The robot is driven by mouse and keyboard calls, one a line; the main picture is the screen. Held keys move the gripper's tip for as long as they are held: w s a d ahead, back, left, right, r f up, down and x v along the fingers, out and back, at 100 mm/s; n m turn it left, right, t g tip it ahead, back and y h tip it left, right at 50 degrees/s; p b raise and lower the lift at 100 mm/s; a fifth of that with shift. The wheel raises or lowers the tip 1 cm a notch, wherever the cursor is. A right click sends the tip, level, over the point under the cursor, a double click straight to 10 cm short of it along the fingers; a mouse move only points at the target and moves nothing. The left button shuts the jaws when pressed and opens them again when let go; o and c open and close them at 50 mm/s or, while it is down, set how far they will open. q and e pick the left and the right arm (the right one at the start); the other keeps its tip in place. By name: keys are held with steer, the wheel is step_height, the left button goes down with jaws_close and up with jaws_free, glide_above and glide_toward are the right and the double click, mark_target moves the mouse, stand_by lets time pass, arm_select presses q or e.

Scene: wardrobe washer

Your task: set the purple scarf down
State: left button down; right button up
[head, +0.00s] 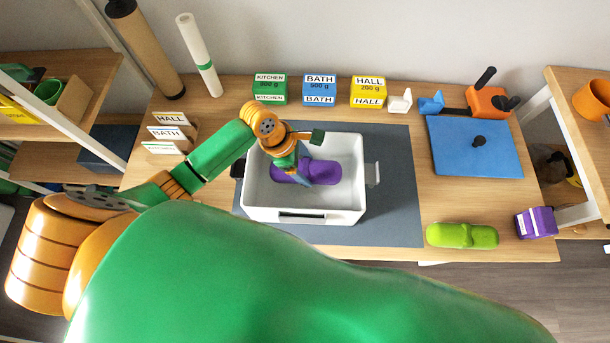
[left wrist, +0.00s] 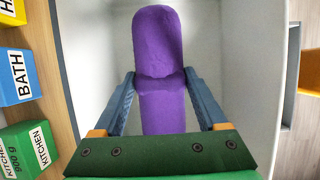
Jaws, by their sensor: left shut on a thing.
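The purple scarf (head: 325,173) is a rolled bundle inside the white tub (head: 257,205) on the grey mat. My left gripper (head: 303,170) reaches down into the tub and is shut on the scarf around its middle. In the left wrist view the scarf (left wrist: 158,45) runs lengthwise between the two blue-grey fingers (left wrist: 160,95), against the tub's pale inside. I cannot tell whether the scarf touches the tub floor. My right gripper is not in view.
Kitchen, bath and hall boxes (head: 319,90) stand behind the tub. A green roll (head: 462,236) and a purple box (head: 537,222) lie at the front right. A blue board (head: 475,160) is on the right. The grey mat (head: 396,190) is bare beside the tub.

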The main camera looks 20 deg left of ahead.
mark_target(305, 173)
arm_select(q)
step_height(305, 173, down, 4)
steer(key=shift+r, duration=0.15)
jaws_free()
steer(key=shift+r, duration=0.1)
steer(key=p+v, duration=0.2)
steer(key=v, duration=1)
steer(key=shift+s, duration=0.1)
steer(key=shift+s, duration=0.1)
